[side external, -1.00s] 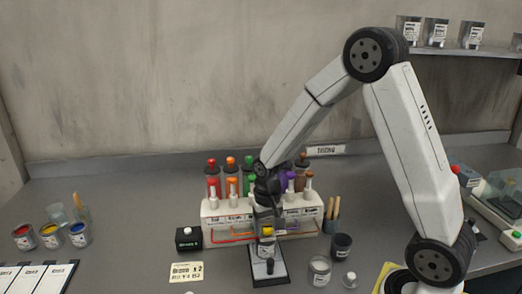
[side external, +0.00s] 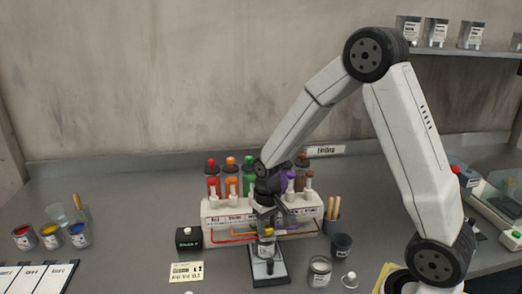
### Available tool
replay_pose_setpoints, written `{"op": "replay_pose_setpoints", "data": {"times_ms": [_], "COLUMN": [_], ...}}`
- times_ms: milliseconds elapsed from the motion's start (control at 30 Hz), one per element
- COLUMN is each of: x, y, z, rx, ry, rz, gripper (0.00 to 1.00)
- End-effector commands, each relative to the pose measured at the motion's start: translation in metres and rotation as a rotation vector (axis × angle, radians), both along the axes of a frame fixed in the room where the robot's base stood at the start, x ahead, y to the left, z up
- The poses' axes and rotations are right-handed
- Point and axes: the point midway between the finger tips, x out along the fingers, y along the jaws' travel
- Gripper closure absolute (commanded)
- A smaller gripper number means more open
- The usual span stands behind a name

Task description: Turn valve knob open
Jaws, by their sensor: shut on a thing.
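A white rack (side external: 212,212) with coloured bottles stands at the back middle of the table. It has labels and coloured lines along its front. My gripper (side external: 267,226) points down in front of the rack. My gripper hides most of this piece and part of the rack front. I cannot tell whether the piece is the valve knob, or how far open any valve stands.
A black box (side external: 188,239) stands left of the rack. A dark cup (side external: 341,245) and a grey tin (side external: 319,271) stand at right. Open paint cans (side external: 50,237) and a clear cup (side external: 58,216) are at far left. The table between the cans and the black box is clear.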

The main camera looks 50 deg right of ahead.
Motion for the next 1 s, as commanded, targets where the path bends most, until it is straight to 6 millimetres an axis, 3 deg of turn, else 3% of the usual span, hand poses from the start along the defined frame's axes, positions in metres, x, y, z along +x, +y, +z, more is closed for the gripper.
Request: {"op": "replay_pose_setpoints", "data": {"times_ms": [1000], "x": [-0.0001], "y": [-0.0002], "z": [0.0003], "rx": [0.0], "ry": [0.001], "rz": [0.958], "gripper": [1.0]}}
